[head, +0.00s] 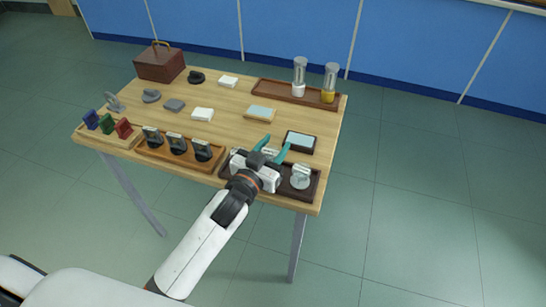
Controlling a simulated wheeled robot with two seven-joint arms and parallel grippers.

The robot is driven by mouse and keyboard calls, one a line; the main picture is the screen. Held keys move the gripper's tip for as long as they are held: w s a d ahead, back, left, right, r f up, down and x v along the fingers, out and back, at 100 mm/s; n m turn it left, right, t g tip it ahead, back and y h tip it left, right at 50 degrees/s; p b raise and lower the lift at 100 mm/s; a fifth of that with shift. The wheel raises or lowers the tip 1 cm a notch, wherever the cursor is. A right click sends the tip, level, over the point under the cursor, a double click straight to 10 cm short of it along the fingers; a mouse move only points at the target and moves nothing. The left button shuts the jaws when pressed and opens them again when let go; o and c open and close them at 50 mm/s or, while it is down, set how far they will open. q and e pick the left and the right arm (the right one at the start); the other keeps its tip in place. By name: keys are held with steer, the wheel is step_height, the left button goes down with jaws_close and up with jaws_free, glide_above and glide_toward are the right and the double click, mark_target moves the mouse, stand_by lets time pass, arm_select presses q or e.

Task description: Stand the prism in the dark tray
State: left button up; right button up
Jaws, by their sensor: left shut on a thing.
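My left gripper (275,146) is over the front right of the wooden table, its teal fingers pointing away from me. It is shut on a small pale piece, which I take to be the prism (269,152); the wrist and fingers hide most of it, so its tilt and its contact with anything below cannot be told. The dark tray (311,191) lies at the table's front right edge, under and beside my gripper. A clear, round-looking piece (300,178) stands in its right part. My right gripper is not in view.
A brown tray (183,157) with several dark holders is left of my gripper; a rack with coloured blocks (107,124) is farther left. A black-framed pad (300,142) lies just beyond my fingers. Bottles stand in a back tray (270,89). A brown case (160,64) stands back left.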

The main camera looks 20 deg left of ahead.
mark_target(273, 156)
arm_select(q)
steer(key=shift+f, duration=1.45)
steer(key=shift+f, duration=0.2)
steer(key=o, duration=1)
steer(key=shift+r, duration=0.1)
steer(key=shift+s+r, duration=0.1)
steer(key=b+v, duration=0.1)
steer(key=v, duration=1)
steer(key=shift+s, duration=0.35)
steer(key=shift+a, duration=0.15)
